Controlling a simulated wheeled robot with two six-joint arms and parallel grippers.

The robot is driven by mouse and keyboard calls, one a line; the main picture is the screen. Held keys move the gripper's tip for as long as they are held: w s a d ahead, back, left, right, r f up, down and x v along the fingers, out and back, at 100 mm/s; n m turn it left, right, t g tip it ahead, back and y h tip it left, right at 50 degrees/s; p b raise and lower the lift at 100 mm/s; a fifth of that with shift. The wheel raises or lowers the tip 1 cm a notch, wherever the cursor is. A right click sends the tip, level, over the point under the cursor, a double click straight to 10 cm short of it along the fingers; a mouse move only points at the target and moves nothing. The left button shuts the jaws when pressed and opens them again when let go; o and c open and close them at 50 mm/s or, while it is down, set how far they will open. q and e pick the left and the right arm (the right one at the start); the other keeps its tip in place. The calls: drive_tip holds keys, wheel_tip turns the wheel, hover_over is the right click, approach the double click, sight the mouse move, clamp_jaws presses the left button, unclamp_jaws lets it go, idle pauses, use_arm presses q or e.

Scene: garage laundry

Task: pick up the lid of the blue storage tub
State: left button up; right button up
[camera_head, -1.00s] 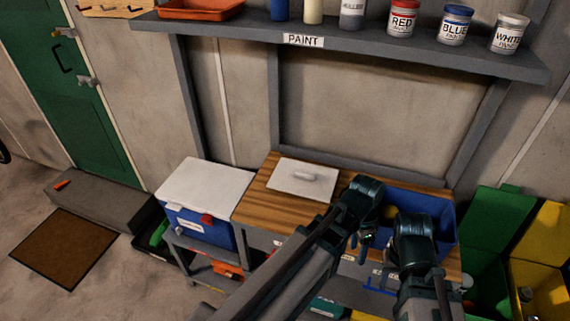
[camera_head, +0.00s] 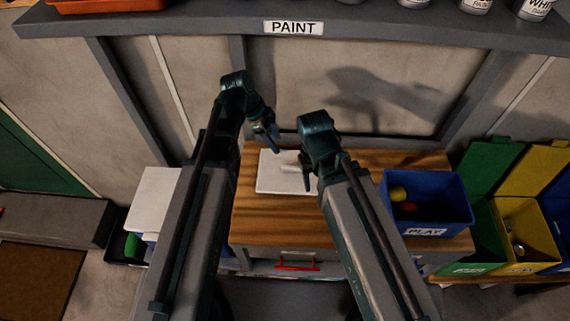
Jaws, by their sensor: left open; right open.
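The pale grey-white flat lid (camera_head: 272,183) lies on the wooden worktop. Its raised handle (camera_head: 291,169) is partly covered by my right gripper. The open blue tub (camera_head: 433,213), labelled "PLAY", stands on the worktop to the right, with a yellow and a red item inside. My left gripper (camera_head: 270,138) is open and empty, above the lid's back edge in the picture. My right gripper (camera_head: 308,174) is open, in front of the lid's right side near the handle. I see neither gripper holding the lid.
The paint shelf (camera_head: 180,32) runs along the wall above. Green (camera_head: 476,230) and yellow (camera_head: 528,230) bins stand right of the bench. A white-topped box (camera_head: 152,193) is at left, partly behind my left arm. The worktop (camera_head: 285,222) is bare in front of the lid.

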use_arm(q)
drive_tip(key=b, duration=0.8)
hover_over(294, 166)
drive_tip(key=a, duration=0.3)
wheel_tip(294, 166, down, 8)
drive_tip(key=shift+r, duration=0.1)
use_arm(e)
hover_over(313, 209)
drive_tip(key=f, duration=0.8)
drive_tip(key=shift+w+a, duration=0.1)
drive_tip(key=shift+a, duration=0.1)
use_arm(q)
drive_tip(key=shift+b+x, duration=2.4)
drive_tip(key=shift+x, duration=0.4)
use_arm(e)
drive_tip(key=shift+f, duration=2.4)
use_arm(q)
drive_tip(key=shift+d+r, duration=0.15)
use_arm(e)
drive_tip(key=shift+r, duration=0.1)
drive_tip(key=shift+f, duration=0.25)
use_arm(q)
clamp_jaws()
